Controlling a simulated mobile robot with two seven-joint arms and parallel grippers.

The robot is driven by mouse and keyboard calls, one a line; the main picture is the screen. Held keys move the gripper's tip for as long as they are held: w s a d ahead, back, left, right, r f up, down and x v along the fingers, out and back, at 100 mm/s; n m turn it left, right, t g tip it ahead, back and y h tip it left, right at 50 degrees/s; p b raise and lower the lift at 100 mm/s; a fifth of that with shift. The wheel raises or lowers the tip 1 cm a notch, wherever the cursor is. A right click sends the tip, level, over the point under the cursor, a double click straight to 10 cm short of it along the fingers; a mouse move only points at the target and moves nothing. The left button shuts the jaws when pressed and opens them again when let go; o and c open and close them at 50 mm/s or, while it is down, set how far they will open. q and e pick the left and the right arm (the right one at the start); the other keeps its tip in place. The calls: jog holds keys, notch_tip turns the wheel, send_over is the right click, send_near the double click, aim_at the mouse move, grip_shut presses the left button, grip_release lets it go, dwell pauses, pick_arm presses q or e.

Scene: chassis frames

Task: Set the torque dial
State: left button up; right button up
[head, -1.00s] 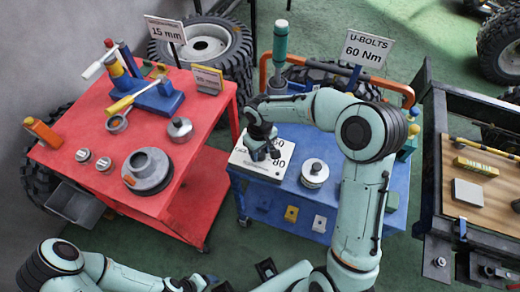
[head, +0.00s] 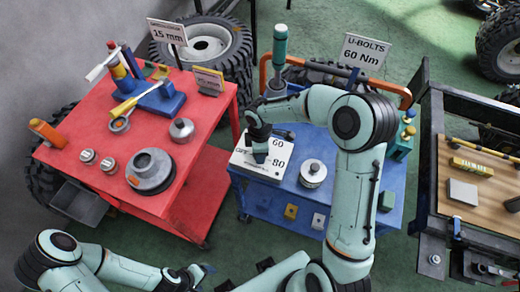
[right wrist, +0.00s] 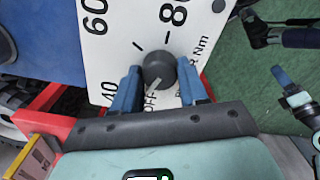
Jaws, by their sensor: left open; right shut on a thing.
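The torque dial is a dark grey round knob (right wrist: 158,70) on a white panel (head: 277,173) marked OFF, 40, 60, 80 and Nm. In the right wrist view, its pale pointer line points towards OFF. My right gripper (head: 258,155) reaches down over the panel. In the right wrist view its blue fingers (right wrist: 157,88) are closed on either side of the knob. The head view hides the knob behind this gripper. A sign (head: 365,53) behind the panel reads "U-BOLTS 60 Nm". My left gripper (head: 201,274) is open and empty at the bottom, away from the panel.
The panel sits on a blue cart (head: 345,198) beside a round metal part (head: 312,173) and a green-handled tool (head: 280,45). A red cart (head: 95,130) with tools and parts stands left. A wooden-topped bench (head: 470,205) stands right.

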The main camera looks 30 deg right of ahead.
pick_arm(q)
jog(key=shift+w+r+p, duration=0.55)
jog(key=shift+w+r, duration=0.2)
jog(key=shift+r, duration=0.1)
pick_arm(e)
jog(key=shift+n, duration=2.3)
jog(key=o, duration=1.1)
jog(key=shift+c, duration=0.2)
pick_arm(q)
jog(key=shift+r, duration=0.1)
pick_arm(e)
jog(key=shift+r, duration=0.1)
pick_arm(q)
jog(key=shift+w+r+p, duration=0.6)
jog(key=shift+w+r, duration=0.1)
jog(key=shift+w, duration=0.05)
pick_arm(e)
notch_tip(320, 180, up, 13)
pick_arm(q)
jog(key=shift+s, duration=0.1)
